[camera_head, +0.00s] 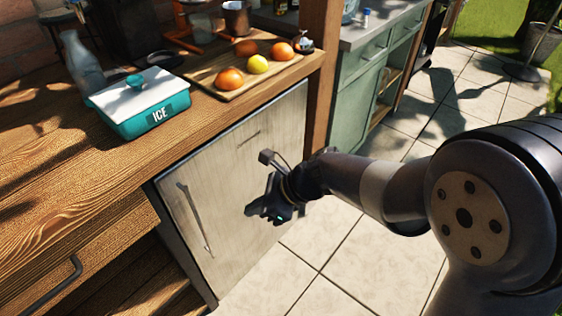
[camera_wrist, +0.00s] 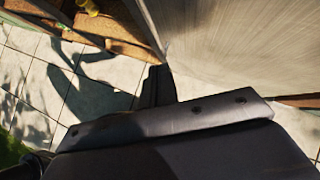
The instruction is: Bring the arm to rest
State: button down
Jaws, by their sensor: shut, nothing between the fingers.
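My gripper (camera_head: 262,210) is at the end of my arm, which reaches in from the right in the head view. It is in front of the right part of a pale cabinet door (camera_head: 225,195), beyond the door's bar handle (camera_head: 194,220). The gripper is shut and holds nothing. In the wrist view the dark gripper body fills the lower part, and a dark finger (camera_wrist: 157,88) points toward the pale door panel (camera_wrist: 240,45). I cannot tell the exact gap between gripper and door.
The wooden counter (camera_head: 60,190) holds a teal ice box (camera_head: 140,105), a glass bottle (camera_head: 82,65) and a wooden board (camera_head: 215,92) with several fruits. A wooden post (camera_head: 318,70) and a green cabinet (camera_head: 358,95) stand beyond. The tiled floor (camera_head: 320,245) beside the cabinet is clear.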

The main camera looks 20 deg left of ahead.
jog(key=a+r+b+x, duration=0.1)
jog(key=b+x, duration=0.2)
jog(key=x, duration=0.9)
jog(key=shift+s+a+r, duration=0.2)
jog(key=shift+s+a, duration=0.1)
jog(key=shift+s, duration=0.05)
